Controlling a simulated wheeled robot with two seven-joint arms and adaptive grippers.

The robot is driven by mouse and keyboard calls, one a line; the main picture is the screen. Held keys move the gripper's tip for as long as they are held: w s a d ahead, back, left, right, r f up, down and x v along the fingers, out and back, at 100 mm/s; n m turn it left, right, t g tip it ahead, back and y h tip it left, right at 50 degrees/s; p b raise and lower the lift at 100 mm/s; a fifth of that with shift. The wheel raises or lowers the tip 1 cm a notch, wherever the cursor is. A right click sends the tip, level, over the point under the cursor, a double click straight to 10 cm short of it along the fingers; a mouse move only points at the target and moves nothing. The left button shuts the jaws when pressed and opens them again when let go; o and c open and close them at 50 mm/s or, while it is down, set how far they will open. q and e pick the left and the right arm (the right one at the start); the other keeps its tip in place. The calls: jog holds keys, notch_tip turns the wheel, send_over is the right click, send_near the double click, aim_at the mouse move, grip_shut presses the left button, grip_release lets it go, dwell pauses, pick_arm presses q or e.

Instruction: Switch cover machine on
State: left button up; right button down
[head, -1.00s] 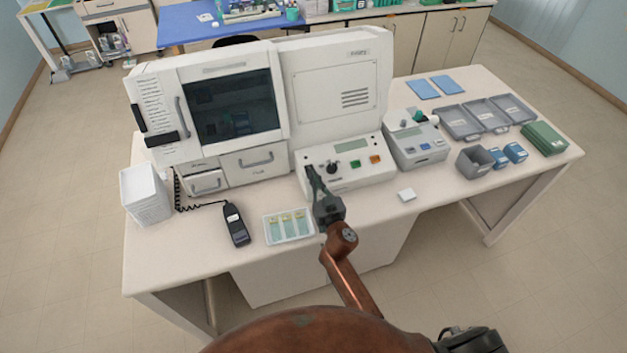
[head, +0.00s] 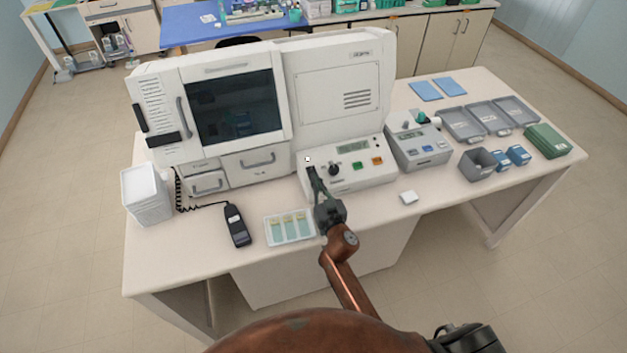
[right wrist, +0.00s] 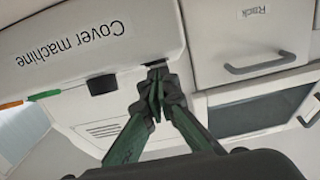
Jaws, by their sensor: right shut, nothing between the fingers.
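The cover machine (head: 345,180) is the white unit with a sloped control panel, below a tall white housing; its label shows in the right wrist view (right wrist: 75,45). Its panel has a display (head: 352,146) with characters on it, a black knob (head: 334,170), a green button (head: 357,167) and an orange button (head: 377,161). A small bright white spot (head: 307,159) shows at the panel's upper left. My right gripper (head: 312,172) is shut and empty, its tips (right wrist: 157,75) at a dark switch (right wrist: 154,65) on the panel's left, apparently touching it. The switch is partly hidden. My left gripper is out of view.
A slide tray (head: 290,227) and a black handset (head: 237,225) lie left of my right arm. A grey device (head: 420,150) stands right of the cover machine. A small white block (head: 408,197) lies in front. The table's front right is mostly clear.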

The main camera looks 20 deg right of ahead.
jog(key=r+p, duration=0.1)
jog(key=s+r+p, duration=0.1)
jog(key=r+p, duration=0.1)
jog(key=shift+s+r, duration=0.35)
jog(key=shift+r, duration=0.05)
jog(key=s+f+b, duration=0.2)
jog(key=s, duration=0.7)
jog(key=shift+s+f, duration=0.4)
jog(key=shift+a, duration=0.1)
